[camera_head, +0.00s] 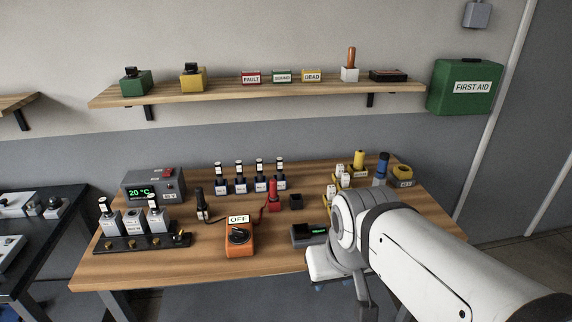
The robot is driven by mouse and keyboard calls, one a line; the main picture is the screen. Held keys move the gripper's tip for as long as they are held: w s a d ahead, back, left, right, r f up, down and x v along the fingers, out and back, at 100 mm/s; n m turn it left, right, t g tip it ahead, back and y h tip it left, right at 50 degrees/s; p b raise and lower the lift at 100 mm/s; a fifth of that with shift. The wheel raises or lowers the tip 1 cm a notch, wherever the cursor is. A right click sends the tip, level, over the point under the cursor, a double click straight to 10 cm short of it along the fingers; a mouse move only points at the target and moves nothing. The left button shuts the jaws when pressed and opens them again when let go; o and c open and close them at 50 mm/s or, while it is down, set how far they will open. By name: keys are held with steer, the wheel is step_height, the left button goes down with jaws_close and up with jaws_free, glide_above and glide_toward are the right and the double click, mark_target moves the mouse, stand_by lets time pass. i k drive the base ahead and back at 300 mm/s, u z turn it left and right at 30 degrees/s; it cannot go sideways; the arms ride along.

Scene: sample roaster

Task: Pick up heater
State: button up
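No object is plainly marked as a heater, so I cannot tell which one it is. A grey box (153,184) with a green "20 °C" display stands at the back left of the wooden table. An orange box (239,237) with a black dial and an "OFF" label sits near the front edge. My white arm comes in from the lower right. My gripper (340,278) is at the table's front edge, right of the orange box and apart from it. Its fingers are not clear, so I cannot tell whether it is open or holds anything.
Several small labelled bottles (259,178) stand at the back of the table (110,267). A black rack (130,242) with grey blocks is at the left. A red probe (273,195) stands mid-table. A shelf (220,96) hangs above.

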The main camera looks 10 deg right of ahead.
mark_target(279, 160)
steer(key=u, duration=0.05)
steer(key=i, duration=1)
steer(key=z, duration=0.05)
